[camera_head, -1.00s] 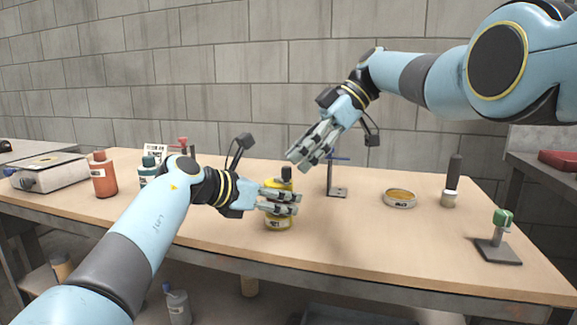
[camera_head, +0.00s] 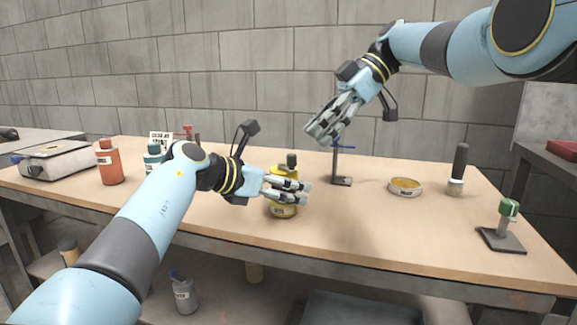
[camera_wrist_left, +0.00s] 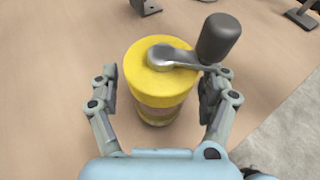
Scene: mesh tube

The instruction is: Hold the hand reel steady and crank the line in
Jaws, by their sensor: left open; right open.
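My right gripper (camera_head: 320,132) is open and empty, in the air above and to the right of the reel.
A dark stand (camera_head: 341,181) with a blue top bar is behind the reel. Bottles, including an orange one (camera_head: 110,166), are left. The bench (camera_head: 380,225) between is clear.

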